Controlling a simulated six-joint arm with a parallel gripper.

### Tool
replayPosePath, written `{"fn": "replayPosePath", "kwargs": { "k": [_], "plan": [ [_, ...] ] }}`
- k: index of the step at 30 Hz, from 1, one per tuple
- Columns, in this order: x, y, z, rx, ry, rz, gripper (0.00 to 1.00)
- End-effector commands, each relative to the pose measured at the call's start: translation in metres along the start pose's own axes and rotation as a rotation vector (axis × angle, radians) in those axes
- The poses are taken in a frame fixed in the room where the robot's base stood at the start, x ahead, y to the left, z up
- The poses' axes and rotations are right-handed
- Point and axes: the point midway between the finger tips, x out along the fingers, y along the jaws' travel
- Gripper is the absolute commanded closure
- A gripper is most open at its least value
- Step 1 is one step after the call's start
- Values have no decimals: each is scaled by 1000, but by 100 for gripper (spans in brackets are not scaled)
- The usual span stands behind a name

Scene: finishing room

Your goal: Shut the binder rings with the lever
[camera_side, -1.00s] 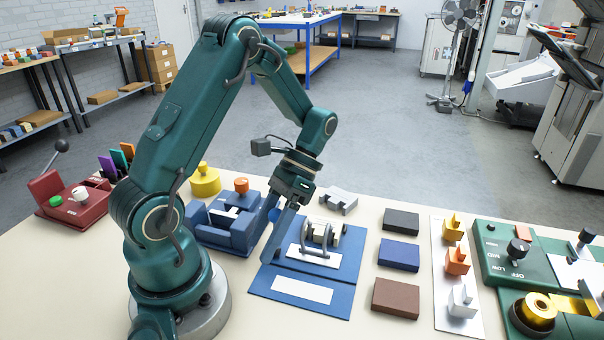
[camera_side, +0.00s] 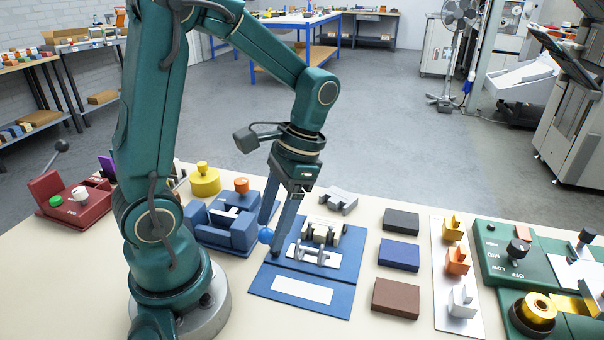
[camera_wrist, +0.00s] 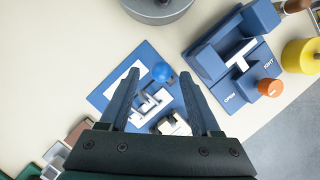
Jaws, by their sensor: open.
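The blue binder (camera_side: 338,275) lies open on the table with white sheets on it. Its metal rings (camera_side: 318,254) lean low toward the front, beside a cream-coloured part (camera_side: 326,232); I cannot tell whether their ends meet. In the wrist view the knob appears between the fingertips of my gripper (camera_wrist: 160,78); contact cannot be told.
A blue punch with an orange knob (camera_side: 241,185) stands close left of the binder. A grey metal piece (camera_side: 338,201) lies behind it. Black (camera_side: 401,221), blue (camera_side: 399,253) and brown (camera_side: 396,298) blocks stand to the right. The table's front is clear.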

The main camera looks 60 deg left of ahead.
Motion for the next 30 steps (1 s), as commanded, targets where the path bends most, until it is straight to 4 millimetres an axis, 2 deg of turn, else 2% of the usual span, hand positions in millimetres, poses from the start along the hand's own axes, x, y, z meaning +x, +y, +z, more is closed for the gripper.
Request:
{"fn": "replayPosePath", "kwargs": {
  "k": [12,30],
  "plan": [
    [-32,14,9,30,235,-47,36],
    [-62,36,25,31,589,-53,36]
  ]
}}
